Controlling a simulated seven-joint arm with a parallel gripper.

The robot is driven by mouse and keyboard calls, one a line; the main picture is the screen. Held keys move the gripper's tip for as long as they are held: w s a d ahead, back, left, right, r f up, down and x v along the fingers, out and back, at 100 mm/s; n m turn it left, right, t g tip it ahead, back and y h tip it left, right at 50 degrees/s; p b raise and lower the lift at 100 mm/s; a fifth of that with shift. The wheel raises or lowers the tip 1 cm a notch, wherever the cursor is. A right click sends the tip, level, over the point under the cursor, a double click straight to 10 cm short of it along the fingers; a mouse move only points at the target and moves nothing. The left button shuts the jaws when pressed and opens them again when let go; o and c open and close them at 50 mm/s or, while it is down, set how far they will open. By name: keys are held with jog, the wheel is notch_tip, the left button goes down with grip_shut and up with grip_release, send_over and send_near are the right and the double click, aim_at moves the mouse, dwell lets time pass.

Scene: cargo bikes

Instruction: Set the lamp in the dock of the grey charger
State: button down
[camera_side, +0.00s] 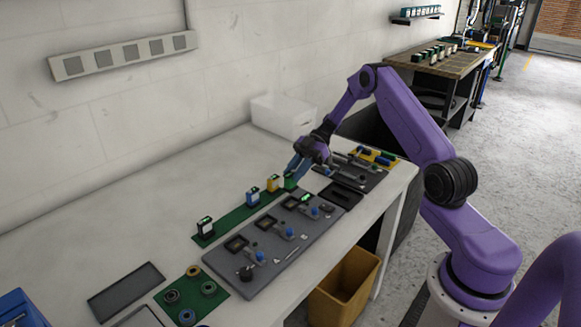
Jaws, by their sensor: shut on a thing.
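My gripper (296,168) points down at the far end of a green mat. Its blue fingers are shut on a small green lamp (290,183). I cannot tell whether this lamp touches the mat. A yellow lamp (273,183), a blue lamp (253,196) and a dark lamp with a white face (205,228) stand in a row to its left. The grey charger (285,258) is a flat board in front of them. It carries several dark square docks and blue knobs. A small green light shows near its far end. The docks look empty, though details are small.
The green mat (230,221) lies behind the charger. A tool tray (355,173) lies to the right, with a dark tray (340,196) before it. A green mat with rings (205,283) and a flat dark tray (125,291) lie at the front left. A white box (283,117) stands behind.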

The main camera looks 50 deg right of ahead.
jog(key=shift+f, duration=2.1)
jog(key=shift+d+f, duration=0.1)
jog(key=shift+f, duration=0.85)
dwell(0.4)
jog(key=c, duration=0.8)
grip_release()
jog(key=shift+c, duration=0.2)
jog(key=shift+r, duration=0.15)
